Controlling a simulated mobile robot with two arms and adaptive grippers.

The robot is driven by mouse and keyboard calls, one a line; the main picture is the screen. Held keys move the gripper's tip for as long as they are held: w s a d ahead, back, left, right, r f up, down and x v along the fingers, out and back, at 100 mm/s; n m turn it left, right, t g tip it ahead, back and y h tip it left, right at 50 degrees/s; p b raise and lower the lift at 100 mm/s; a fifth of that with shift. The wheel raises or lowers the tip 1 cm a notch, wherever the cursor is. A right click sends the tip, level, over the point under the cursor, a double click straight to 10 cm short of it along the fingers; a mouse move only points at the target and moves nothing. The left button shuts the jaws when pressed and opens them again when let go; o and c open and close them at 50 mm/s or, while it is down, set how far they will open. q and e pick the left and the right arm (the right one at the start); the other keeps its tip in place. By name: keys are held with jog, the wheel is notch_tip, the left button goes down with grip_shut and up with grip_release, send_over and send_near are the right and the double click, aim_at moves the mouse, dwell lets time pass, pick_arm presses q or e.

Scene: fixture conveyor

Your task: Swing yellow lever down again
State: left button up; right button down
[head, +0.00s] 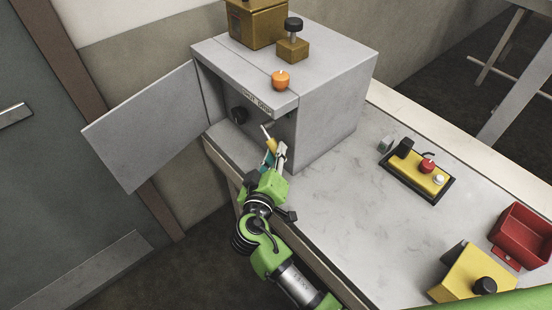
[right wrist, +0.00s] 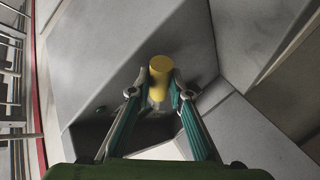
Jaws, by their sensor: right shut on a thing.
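The yellow lever (head: 271,144) shows as a small yellow piece inside the open front of the grey box (head: 335,110). In the right wrist view its yellow end (right wrist: 160,72) is round and sits between the two fingertips. My right gripper (head: 275,154) reaches into the opening, and in the right wrist view the gripper (right wrist: 159,90) is shut on the lever's yellow end. The rest of the lever is mostly hidden by the fingers. My left gripper is not in view.
The box's door (head: 150,125) stands open to the left. An orange button (head: 281,79) and a brown block with a black knob (head: 292,47) are on top. A yellow control panel (head: 420,172), a red bin (head: 522,235) and a yellow block (head: 465,275) sit on the counter to the right.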

jog(key=c, duration=2.1)
grip_release()
jog(key=shift+c, duration=0.2)
jog(key=v, duration=1.2)
